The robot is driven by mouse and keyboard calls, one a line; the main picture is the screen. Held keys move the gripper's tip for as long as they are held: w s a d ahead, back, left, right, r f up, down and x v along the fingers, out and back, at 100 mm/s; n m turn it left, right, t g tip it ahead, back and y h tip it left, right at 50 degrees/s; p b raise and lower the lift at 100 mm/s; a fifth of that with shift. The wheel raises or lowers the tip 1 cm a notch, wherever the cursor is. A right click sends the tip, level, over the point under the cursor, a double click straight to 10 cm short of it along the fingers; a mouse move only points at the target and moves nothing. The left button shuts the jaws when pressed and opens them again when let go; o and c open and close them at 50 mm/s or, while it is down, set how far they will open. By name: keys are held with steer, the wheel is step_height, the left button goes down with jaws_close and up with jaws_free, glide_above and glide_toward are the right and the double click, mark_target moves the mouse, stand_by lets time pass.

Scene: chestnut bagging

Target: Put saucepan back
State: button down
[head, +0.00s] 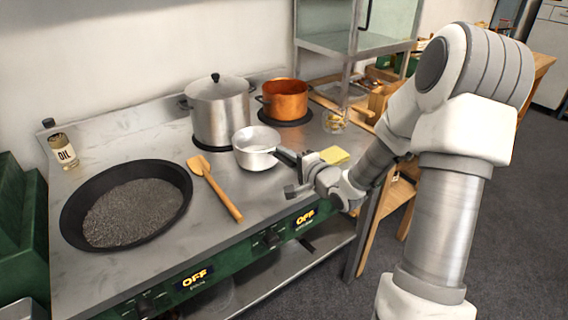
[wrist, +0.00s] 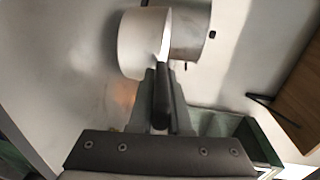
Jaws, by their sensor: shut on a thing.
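The saucepan (head: 256,147) is a small silver pot with a dark handle. It stands upright over the steel stove top (head: 230,240), in front of the large pot; I cannot tell whether it touches the surface. My gripper (head: 298,162) is shut on its handle from the right side. In the wrist view, the dark handle (wrist: 162,100) runs between my fingers (wrist: 161,92) toward the pale saucepan wall (wrist: 138,45). The fingers partly hide the handle.
A lidded stockpot (head: 219,112) and a copper pot (head: 286,99) stand behind on burners. A wooden spatula (head: 216,186) lies left of the saucepan. A black pan (head: 75,208) of dark grains and an oil container (head: 63,152) are at left. A yellow sponge-like piece (head: 335,155) is near my gripper.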

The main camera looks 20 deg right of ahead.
steer(key=shift+f, duration=0.85)
steer(key=c, duration=0.9)
jaws_free()
steer(key=shift+o, duration=0.2)
steer(key=shift+s+d, duration=0.15)
steer(key=shift+s, duration=0.05)
steer(key=p+v, duration=0.2)
steer(key=v, duration=0.9)
steer(key=shift+s, duration=0.3)
steer(key=shift+r, duration=0.25)
